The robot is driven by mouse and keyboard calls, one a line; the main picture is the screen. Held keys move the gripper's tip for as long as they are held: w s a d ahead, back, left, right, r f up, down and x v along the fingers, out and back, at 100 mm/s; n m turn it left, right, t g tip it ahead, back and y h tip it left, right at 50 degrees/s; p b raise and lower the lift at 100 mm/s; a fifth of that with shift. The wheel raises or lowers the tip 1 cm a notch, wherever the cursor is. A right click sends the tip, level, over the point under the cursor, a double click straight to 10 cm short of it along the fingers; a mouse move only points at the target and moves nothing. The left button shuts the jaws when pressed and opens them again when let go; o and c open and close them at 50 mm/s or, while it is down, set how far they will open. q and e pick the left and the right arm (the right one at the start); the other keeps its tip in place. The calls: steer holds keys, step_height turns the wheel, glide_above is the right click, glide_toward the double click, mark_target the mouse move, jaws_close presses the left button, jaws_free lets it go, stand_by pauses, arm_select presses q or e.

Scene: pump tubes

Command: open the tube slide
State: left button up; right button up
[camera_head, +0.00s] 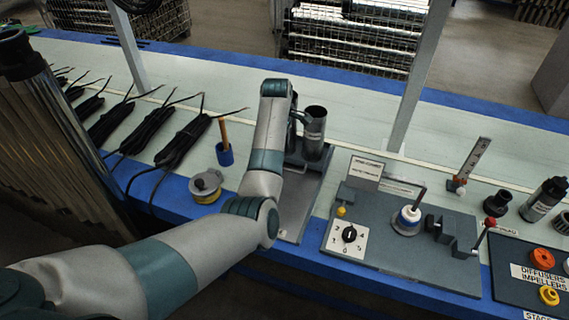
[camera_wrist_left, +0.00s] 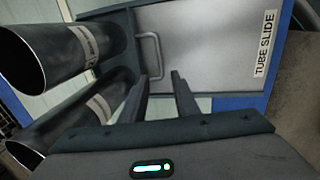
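The tube slide (camera_wrist_left: 215,50) is a flat grey metal plate with a "TUBE SLIDE" label (camera_wrist_left: 265,43). A U-shaped metal handle (camera_wrist_left: 158,52) stands on its end near the tubes. My left gripper (camera_wrist_left: 160,76) is open and empty, its two fingertips just short of the handle in the left wrist view. I cannot tell whether they touch it. In the head view the slide plate (camera_head: 312,190) shows beside my left forearm, which hides the handle and the left gripper's fingers. My right gripper is not in view.
Two dark tubes (camera_wrist_left: 45,58) (camera_wrist_left: 75,118) stand at the slide's end; one (camera_head: 315,133) shows clearly in the head view. A grey panel with a dial (camera_head: 349,234) is to the right. A yellow spool (camera_head: 206,187) and blue cup (camera_head: 225,155) are to the left.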

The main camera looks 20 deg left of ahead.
arm_select(q)
steer(key=f, duration=0.3)
steer(key=w+f, duration=0.1)
steer(key=f, duration=0.4)
steer(key=shift+w+f, duration=0.3)
jaws_close()
